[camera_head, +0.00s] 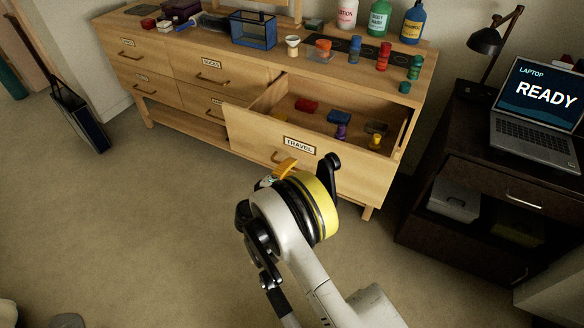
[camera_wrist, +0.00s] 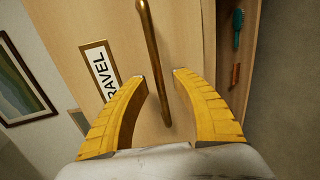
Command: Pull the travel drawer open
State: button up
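The travel drawer (camera_head: 345,166) stands pulled out of the light wood dresser, its inside and contents in view. Its front carries a TRAVEL label (camera_head: 300,145), also in the wrist view (camera_wrist: 101,70). The brass bar handle (camera_head: 278,157) is partly hidden by my gripper in the head view. In the wrist view the handle (camera_wrist: 154,55) runs between my yellow fingers. My gripper (camera_wrist: 160,77) is open, one finger on each side of the bar, with a visible gap to each. In the head view my gripper (camera_head: 284,169) is right at the drawer front.
The drawer holds a red item (camera_head: 306,105), a blue item (camera_head: 340,117) and other small things. Bottles and a blue wire basket (camera_head: 253,30) stand on the dresser top. A dark nightstand with a laptop (camera_head: 535,110) is at right. Carpet in front of the dresser is mostly clear.

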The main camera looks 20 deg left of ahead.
jog(key=d+v, duration=0.1)
jog(key=v, duration=1)
jog(key=shift+a, duration=0.45)
jog(key=w+d+r+m+g+h, duration=0.1)
jog(key=w+d+r+m+g, duration=0.25)
jog(key=w+d+r, duration=0.7)
jog(key=s+d+r+m+g, duration=0.1)
jog(key=d+r+m, duration=0.1)
jog(key=d+r, duration=0.35)
jog(key=d+r+m+g, duration=0.1)
jog(key=d+r+m, duration=0.15)
jog(key=d, duration=0.55)
jog(key=s+d+r+m+g+y, duration=0.1)
jog(key=s+d+r+m+g, duration=0.2)
jog(key=s+d, duration=0.6)
jog(key=s+d+r+m, duration=0.3)
jog(key=s+d+r, duration=0.25)
jog(key=d, duration=0.55)
jog(key=s+d+m+y, duration=0.1)
jog(key=s+d+m, duration=0.2)
jog(key=s, duration=0.6)
jog(key=shift+s+d+f, duration=0.35)
jog(key=shift+d+f, duration=0.05)
